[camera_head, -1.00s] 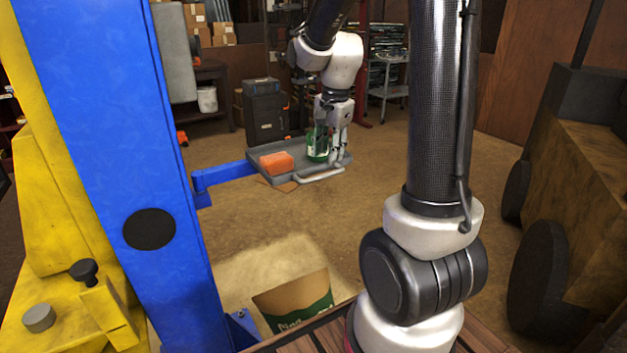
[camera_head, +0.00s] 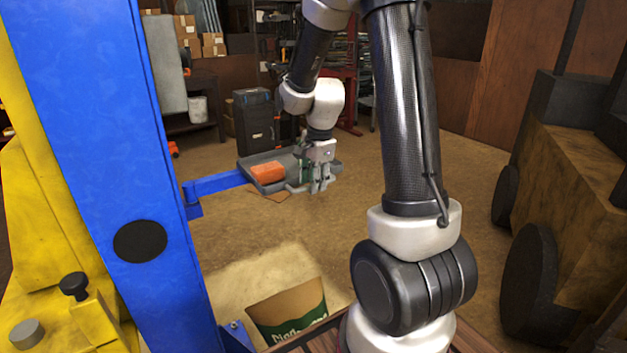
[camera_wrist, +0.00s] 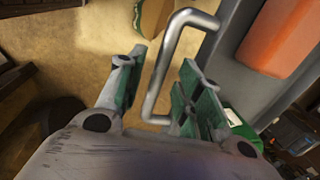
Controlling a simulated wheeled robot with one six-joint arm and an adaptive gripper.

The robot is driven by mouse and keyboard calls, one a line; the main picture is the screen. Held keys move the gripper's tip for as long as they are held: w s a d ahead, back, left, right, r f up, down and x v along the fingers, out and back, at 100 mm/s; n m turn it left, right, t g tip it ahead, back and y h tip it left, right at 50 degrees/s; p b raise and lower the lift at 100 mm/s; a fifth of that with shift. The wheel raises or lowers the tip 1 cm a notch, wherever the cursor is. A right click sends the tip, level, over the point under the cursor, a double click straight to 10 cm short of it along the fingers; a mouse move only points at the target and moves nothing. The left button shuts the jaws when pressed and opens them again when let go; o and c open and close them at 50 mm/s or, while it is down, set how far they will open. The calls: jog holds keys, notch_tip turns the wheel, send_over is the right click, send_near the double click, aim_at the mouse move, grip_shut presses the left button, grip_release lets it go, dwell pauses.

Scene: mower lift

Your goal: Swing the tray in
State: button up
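The grey tray (camera_head: 254,181) sits at the end of a blue swing arm (camera_head: 218,184) that sticks out from the blue post (camera_head: 95,130). It holds an orange box (camera_head: 268,172). A green item also on it shows in the wrist view (camera_wrist: 242,128) and is mostly hidden behind my gripper in the head view. The tray's metal handle (camera_wrist: 160,75) is a bent bar on its near side. My gripper (camera_head: 318,187) is at the tray's near right side. In the wrist view my gripper (camera_wrist: 158,78) is open, with the handle bar between its fingers and a gap visible.
A yellow lift part (camera_head: 50,270) stands at the left beside the post. A green and brown bag (camera_head: 288,312) is on the floor in front. A large dark machine (camera_head: 570,190) stands at the right. The floor between is clear.

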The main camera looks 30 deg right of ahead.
jog(key=shift+c, duration=0.3)
grip_shut()
